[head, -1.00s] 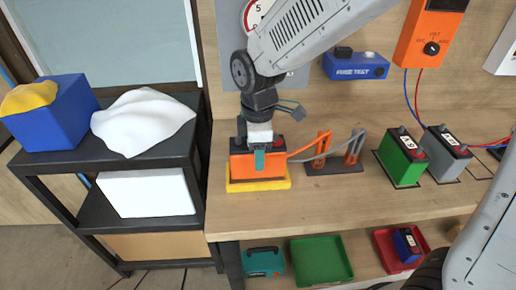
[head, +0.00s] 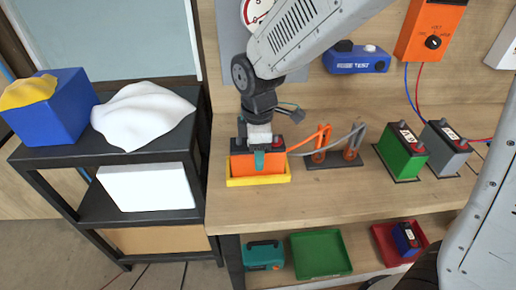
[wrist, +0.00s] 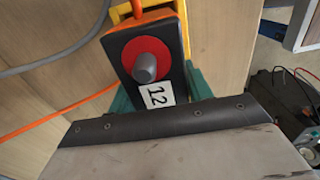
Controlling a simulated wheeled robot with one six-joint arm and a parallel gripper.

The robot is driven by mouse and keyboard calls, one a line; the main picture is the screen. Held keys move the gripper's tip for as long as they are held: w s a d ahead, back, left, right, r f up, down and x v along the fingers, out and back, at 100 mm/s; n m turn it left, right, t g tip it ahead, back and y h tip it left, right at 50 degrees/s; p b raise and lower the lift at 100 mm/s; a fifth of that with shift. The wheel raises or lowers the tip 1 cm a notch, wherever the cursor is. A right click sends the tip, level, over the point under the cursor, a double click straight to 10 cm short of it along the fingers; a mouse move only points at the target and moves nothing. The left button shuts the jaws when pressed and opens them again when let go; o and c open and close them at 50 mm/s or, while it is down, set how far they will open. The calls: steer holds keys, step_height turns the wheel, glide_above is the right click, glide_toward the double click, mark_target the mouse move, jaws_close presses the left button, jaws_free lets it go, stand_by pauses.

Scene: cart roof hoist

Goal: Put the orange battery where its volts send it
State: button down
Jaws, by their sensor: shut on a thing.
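The orange battery (head: 276,163) stands upright at the yellow tray (head: 240,182) on the workbench. I cannot tell if it rests fully on the tray floor. My gripper (head: 259,160) points down, its teal fingers shut on the battery from two sides. In the wrist view the battery's dark top (wrist: 126,55) shows a grey post in a red ring and a white label (wrist: 157,95) reading 12. Part of the yellow tray (wrist: 178,8) shows beyond it. The rest of the battery top is hidden by my gripper.
A dark rack (head: 335,161) with orange and grey clamps stands right of the tray. Beyond are a green battery (head: 398,155) and a grey battery (head: 440,155). An orange meter (head: 432,25) hangs above. Below are a green bin (head: 320,255) and a red bin (head: 385,245) holding a blue battery.

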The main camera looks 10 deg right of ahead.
steer(key=shift+f, duration=0.35)
steer(key=c, duration=0.6)
jaws_free()
steer(key=shift+o, duration=0.2)
steer(key=shift+f, duration=0.1)
step_height(320, 180, up, 8)
steer(key=shift+f, duration=0.25)
steer(key=shift+r, duration=0.2)
